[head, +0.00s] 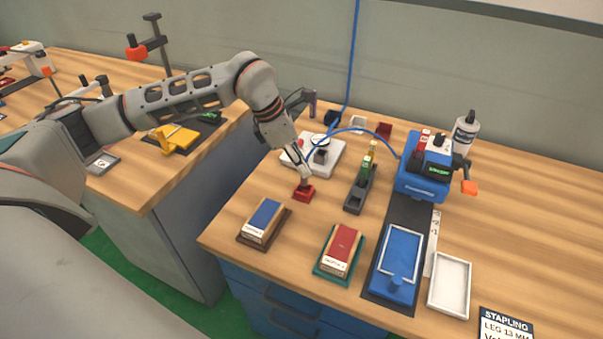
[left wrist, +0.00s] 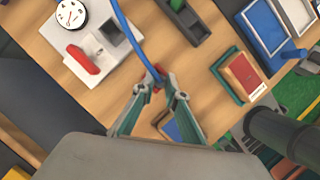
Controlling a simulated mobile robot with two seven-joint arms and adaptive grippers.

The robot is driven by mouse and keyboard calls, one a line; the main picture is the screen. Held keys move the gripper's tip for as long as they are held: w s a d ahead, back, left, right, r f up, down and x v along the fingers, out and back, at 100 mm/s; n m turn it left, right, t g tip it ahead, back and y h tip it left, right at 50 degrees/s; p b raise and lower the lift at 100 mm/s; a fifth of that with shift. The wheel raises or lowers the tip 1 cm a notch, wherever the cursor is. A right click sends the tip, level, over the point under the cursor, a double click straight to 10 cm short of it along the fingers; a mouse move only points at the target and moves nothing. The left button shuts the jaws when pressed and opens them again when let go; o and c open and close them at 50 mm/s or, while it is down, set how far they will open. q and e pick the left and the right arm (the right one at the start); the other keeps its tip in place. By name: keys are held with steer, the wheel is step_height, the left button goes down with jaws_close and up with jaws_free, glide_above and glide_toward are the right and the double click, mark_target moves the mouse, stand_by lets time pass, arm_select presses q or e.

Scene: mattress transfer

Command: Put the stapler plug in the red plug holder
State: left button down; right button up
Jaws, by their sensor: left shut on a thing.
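The red plug holder (head: 304,194) is a small red block on the wooden table, left of the middle. My left gripper (head: 304,177) points down right above it, shut on the stapler plug at the end of a blue hose. In the left wrist view the blue hose (left wrist: 127,36) runs down to the fingertips (left wrist: 158,83), and the red holder (left wrist: 155,72) shows just beyond them. The plug is mostly hidden by the fingers. I cannot tell whether it is seated in the holder. The blue stapler (head: 422,178) stands at the right. My right gripper is not in view.
A white base with a gauge (head: 325,160) is behind the holder. A dark tray (head: 355,200) is to its right. Staple boxes, blue-and-tan (head: 264,217) and red (head: 342,245), lie in front. White (head: 358,122) and dark red (head: 384,130) blocks stand at the back.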

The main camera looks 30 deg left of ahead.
arm_select(q)
steer(key=shift+f, duration=1.55)
steer(key=shift+f, duration=0.2)
steer(key=c, duration=2)
jaws_free()
steer(key=shift+c, duration=0.2)
steer(key=shift+a+r, duration=0.15)
steer(key=shift+r, duration=0.4)
steer(key=v, duration=1.1)
